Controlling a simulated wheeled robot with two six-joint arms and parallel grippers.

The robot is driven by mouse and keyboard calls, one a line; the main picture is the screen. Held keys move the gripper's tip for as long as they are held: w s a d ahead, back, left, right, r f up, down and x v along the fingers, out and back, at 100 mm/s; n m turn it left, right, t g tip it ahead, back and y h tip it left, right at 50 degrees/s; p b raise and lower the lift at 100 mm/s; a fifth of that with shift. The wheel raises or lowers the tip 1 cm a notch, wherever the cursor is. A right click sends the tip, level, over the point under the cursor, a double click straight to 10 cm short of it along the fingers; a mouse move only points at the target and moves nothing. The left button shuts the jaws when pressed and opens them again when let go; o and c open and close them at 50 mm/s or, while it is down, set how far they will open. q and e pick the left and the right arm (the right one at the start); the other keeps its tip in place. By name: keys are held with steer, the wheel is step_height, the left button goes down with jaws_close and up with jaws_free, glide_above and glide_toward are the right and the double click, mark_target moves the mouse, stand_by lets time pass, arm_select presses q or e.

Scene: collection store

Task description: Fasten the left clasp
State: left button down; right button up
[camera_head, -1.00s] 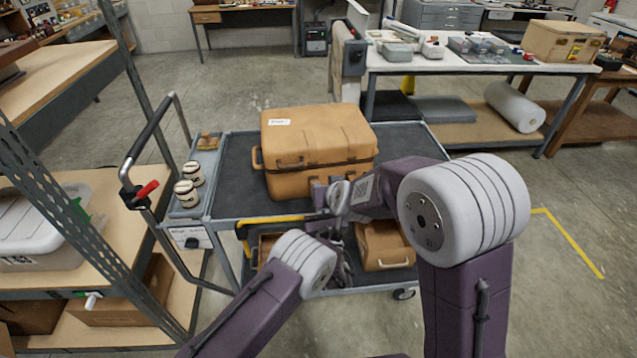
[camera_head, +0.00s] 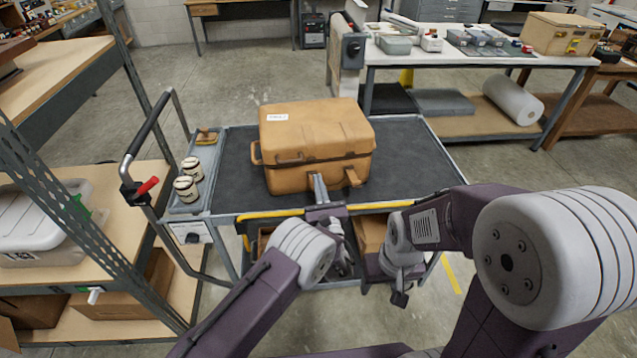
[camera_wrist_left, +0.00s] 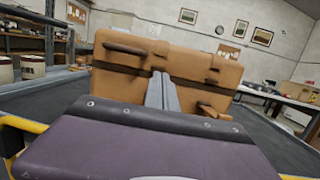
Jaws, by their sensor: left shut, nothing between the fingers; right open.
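The tan case (camera_head: 315,130) stands closed-lidded on the cart, its front towards me. The right clasp (camera_head: 353,178) sticks outward from the front, seen also in the left wrist view (camera_wrist_left: 214,112). My right gripper (camera_head: 400,296) is open, low before the cart.
The cart's dark top (camera_head: 415,155) is free right of the case. Jars (camera_head: 187,188) stand in the cart's left tray. A yellow bar (camera_head: 270,213) runs along the cart's front edge. A metal shelf rack (camera_head: 100,240) stands at the left.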

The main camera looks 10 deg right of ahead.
arm_select(q)
steer(key=shift+w+r+g+p, duration=0.35)
steer(key=shift+r+g+p, duration=0.25)
steer(key=shift+p, duration=0.35)
steer(key=shift+w+r+g+p, duration=0.35)
steer(key=shift+g+p, duration=0.35)
steer(key=shift+p, duration=0.2)
steer(key=shift+f, duration=0.1)
stand_by(0.4)
